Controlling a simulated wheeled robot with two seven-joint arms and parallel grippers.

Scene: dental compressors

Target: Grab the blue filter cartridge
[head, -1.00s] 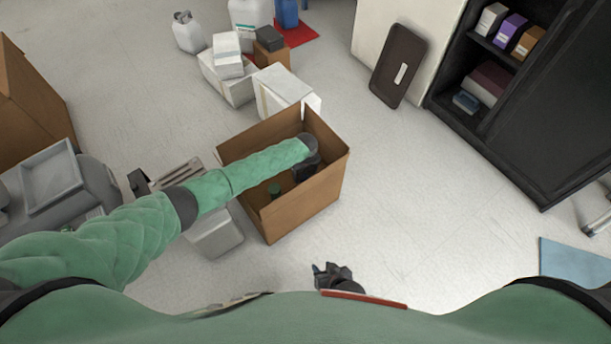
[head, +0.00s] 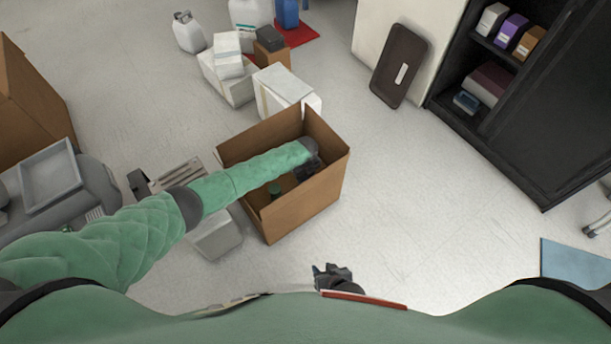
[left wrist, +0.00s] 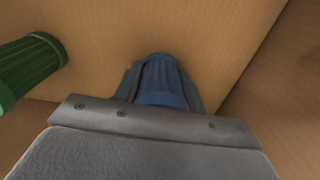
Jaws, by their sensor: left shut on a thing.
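My left gripper (head: 308,168) reaches down inside an open cardboard box (head: 306,207). In the left wrist view the blue filter cartridge (left wrist: 160,82) sits between the two fingers of my left gripper (left wrist: 160,90), which are shut on it. The cartridge's lower part is hidden by the gripper body. A green cartridge (left wrist: 30,66) lies to the left in the box, apart from the gripper; it also shows in the head view (head: 275,190). My right gripper (head: 332,272) is near my body at the bottom, away from the box; its finger gap is unclear.
White boxes (head: 285,88) stand behind the cardboard box. A grey compressor (head: 95,180) with a tray (head: 50,177) is at the left. A black cabinet (head: 540,110) stands at the right. The floor right of the box is clear.

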